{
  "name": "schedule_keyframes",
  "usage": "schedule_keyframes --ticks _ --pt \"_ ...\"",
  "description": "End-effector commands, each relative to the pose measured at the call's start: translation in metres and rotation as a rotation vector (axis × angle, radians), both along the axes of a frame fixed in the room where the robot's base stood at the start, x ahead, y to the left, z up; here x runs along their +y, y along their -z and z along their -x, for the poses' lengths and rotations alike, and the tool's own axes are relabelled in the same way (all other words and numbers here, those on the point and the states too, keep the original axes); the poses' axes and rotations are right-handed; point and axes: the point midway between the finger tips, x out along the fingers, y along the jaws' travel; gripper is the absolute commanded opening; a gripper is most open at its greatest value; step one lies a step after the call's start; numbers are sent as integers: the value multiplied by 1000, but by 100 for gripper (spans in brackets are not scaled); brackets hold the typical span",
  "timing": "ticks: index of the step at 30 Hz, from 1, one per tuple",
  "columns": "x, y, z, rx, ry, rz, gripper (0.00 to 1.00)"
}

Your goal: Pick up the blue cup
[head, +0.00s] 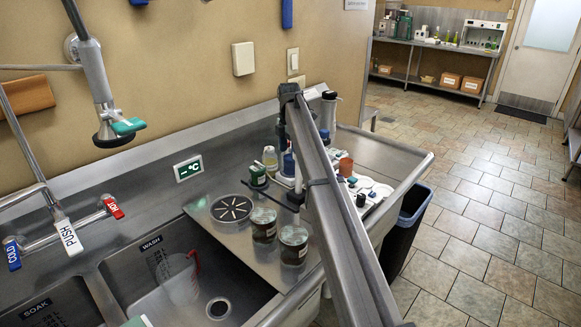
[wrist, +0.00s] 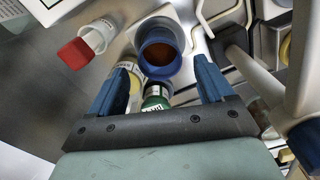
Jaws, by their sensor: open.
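In the wrist view a round blue cup (wrist: 143,50) shows its open mouth and a brown-orange inside. It lies just beyond and between the fingertips of my gripper (wrist: 161,65). The two blue fingers are spread wide, with nothing clamped between them. In the head view my arm hides much of the area, and I cannot single out the blue cup there.
In the wrist view, a green labelled container (wrist: 156,96) is between the fingers, and a red-capped bottle (wrist: 85,48) is left of the cup.

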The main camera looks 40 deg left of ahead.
Motion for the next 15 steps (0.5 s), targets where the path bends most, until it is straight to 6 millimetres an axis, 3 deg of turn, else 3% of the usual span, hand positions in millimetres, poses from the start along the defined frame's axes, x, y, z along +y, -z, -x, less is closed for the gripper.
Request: schedule_keyframes --ticks 8,15 --pt "-1 17 -2 0 1 1 81" --pt "-3 48 -4 0 1 1 81"
